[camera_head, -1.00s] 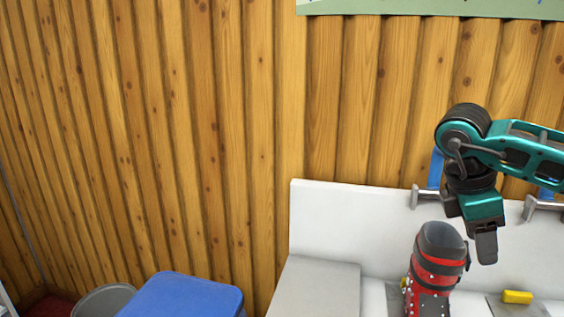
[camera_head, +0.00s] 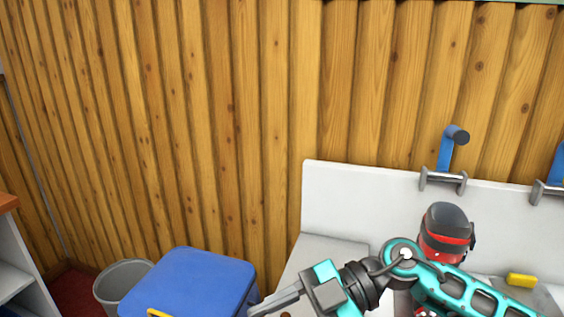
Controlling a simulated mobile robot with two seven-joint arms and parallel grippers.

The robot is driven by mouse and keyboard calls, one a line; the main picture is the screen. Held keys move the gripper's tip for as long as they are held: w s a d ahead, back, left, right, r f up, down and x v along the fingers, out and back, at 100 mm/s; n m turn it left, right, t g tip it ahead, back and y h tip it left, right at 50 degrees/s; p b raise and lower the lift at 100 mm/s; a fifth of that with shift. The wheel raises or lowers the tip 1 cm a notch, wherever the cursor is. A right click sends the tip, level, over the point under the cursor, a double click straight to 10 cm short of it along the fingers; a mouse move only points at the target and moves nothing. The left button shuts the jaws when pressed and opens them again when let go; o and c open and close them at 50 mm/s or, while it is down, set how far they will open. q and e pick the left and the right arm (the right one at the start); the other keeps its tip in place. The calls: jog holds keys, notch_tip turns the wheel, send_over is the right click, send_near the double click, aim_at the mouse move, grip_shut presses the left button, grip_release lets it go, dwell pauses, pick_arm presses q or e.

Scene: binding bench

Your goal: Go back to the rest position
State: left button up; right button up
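My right gripper (camera_head: 275,302) is low in the middle of the head view, in front of the bench and pointing left. Its fingers are seen from the side, so I cannot tell whether they are open or shut. No object shows at its fingertips. My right arm (camera_head: 455,288) comes in from the lower right and crosses in front of a red and black boot (camera_head: 444,243). The boot stands upright on the bench, its lower part mostly hidden by the arm. My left gripper is not in view.
A white bench (camera_head: 325,248) with a tall back panel (camera_head: 360,200) stands against the wooden wall. Blue-handled clamps (camera_head: 446,155) sit on the panel's top edge. A yellow block (camera_head: 522,280) lies at right. A blue-lidded bin (camera_head: 205,280), grey bucket (camera_head: 112,290) and shelf (camera_head: 12,270) stand left.

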jog(key=w+r+m+t+y, duration=0.35)
jog(key=m+t+y, duration=0.4)
jog(key=t, duration=0.35)
jog(key=w+d+f+m+t+h, duration=0.35)
jog(key=f+m+t+h, duration=0.25)
jog(key=m+t, duration=0.25)
jog(key=s+d+f+m+g+h, duration=0.1)
jog(key=s+d+f+h, duration=0.3)
jog(key=f, duration=0.4)
jog(key=s+d+f+m+g+h, duration=0.1)
jog(key=s+d+f+m+h, duration=0.3)
jog(key=f, duration=0.4)
jog(key=s+d+f+m+g+h, duration=0.2)
jog(key=s+d+f+h, duration=0.2)
jog(key=d+f, duration=0.3)
jog(key=shift+s+f+m+h, duration=0.15)
jog(key=shift+f+m+h, duration=0.15)
jog(key=shift+f+h, duration=0.3)
jog(key=shift+a+r, duration=0.1)
jog(key=shift+c, duration=0.7)
jog(key=shift+a, duration=0.1)
